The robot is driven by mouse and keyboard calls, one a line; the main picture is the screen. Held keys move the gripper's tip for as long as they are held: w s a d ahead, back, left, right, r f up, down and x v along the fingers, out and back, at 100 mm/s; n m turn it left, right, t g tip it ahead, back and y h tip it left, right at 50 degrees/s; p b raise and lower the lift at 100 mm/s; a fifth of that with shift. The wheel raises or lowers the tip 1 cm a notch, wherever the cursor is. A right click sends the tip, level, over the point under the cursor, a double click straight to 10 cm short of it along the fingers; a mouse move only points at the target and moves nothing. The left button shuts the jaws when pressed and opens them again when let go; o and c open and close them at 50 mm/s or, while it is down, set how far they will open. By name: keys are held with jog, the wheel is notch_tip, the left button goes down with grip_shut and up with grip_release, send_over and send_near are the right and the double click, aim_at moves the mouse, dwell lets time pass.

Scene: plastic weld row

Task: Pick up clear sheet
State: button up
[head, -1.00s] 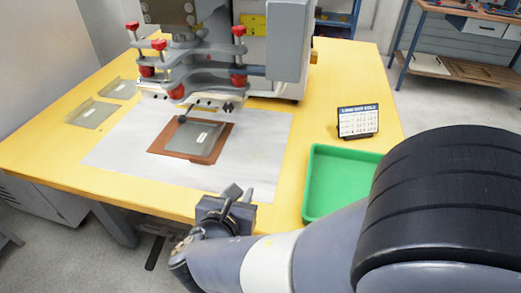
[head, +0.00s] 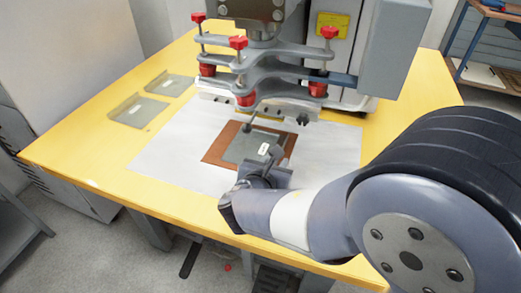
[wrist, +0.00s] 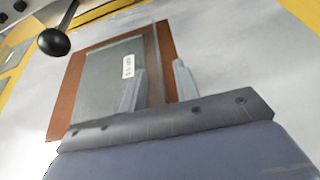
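The clear sheet (head: 243,148) looks grey-green and see-through, with a small white label. It lies on a brown mat (head: 217,150) under the welding press. In the wrist view the sheet (wrist: 100,85) has a narrow raised-looking strip along its right side. My gripper (head: 273,162) is at the sheet's near right part and hides some of it in the head view. In the wrist view my gripper (wrist: 159,68) is open, with its fingers apart on either side of that strip. I cannot tell whether they touch it.
The press head with red knobs (head: 238,42) hangs just above and behind the sheet. A black ball-ended lever (wrist: 54,42) is close by in the wrist view. Two similar sheets (head: 138,111) (head: 167,84) lie at left on the yellow table (head: 75,150). White sheeting (head: 165,158) surrounds the mat.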

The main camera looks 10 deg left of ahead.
jog(key=shift+x, duration=0.85)
jog(key=shift+s, duration=0.1)
jog(key=shift+c, duration=0.2)
grip_shut()
